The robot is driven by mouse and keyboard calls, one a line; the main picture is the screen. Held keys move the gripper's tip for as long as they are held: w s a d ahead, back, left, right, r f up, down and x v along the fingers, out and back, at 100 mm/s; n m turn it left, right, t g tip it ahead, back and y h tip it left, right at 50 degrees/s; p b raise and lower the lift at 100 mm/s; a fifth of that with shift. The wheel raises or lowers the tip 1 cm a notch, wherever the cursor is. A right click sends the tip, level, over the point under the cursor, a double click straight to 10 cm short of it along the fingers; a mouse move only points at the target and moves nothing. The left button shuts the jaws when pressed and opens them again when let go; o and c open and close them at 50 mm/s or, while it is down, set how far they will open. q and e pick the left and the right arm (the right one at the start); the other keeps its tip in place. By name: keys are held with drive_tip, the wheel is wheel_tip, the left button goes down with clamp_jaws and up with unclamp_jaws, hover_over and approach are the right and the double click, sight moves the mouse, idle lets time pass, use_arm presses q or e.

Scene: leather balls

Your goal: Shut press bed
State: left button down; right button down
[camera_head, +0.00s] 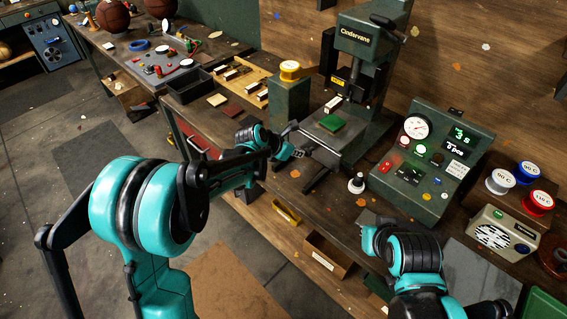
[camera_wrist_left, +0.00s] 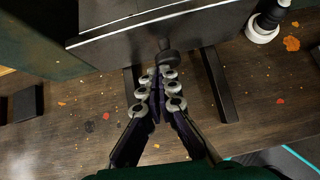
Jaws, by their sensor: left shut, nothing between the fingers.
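The press (camera_head: 360,60), a dark green machine marked Cindervans, stands on the workbench. Its bed (camera_head: 326,140) sticks out in front of the column, with a green pad (camera_head: 332,123) on top. In the left wrist view the bed (camera_wrist_left: 120,45) has a dark round knob (camera_wrist_left: 168,58) on its front face. My left gripper (camera_wrist_left: 160,72) is shut and empty, its fingertips right at the knob; contact is hard to tell. In the head view the left gripper (camera_head: 300,152) is at the bed's front left. My right arm is at lower right; its fingers do not show.
A control box (camera_head: 430,150) with a gauge and buttons stands right of the press. Left are a wooden tray (camera_head: 262,78) and a black bin (camera_head: 190,86). Spools (camera_head: 500,181) and a radio (camera_head: 502,232) stand far right.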

sight(310, 137)
use_arm(q)
drive_tip(key=w+d, duration=0.2)
drive_tip(key=w, duration=0.1)
drive_tip(key=w+d, duration=0.3)
drive_tip(key=shift+d, duration=0.1)
drive_tip(key=shift+w+r, duration=0.1)
drive_tip(key=shift+w, duration=0.1)
use_arm(e)
drive_tip(key=shift+s+r, duration=0.1)
drive_tip(key=shift+r, duration=0.1)
use_arm(q)
drive_tip(key=shift+d, duration=0.1)
use_arm(e)
drive_tip(key=shift+a, duration=0.1)
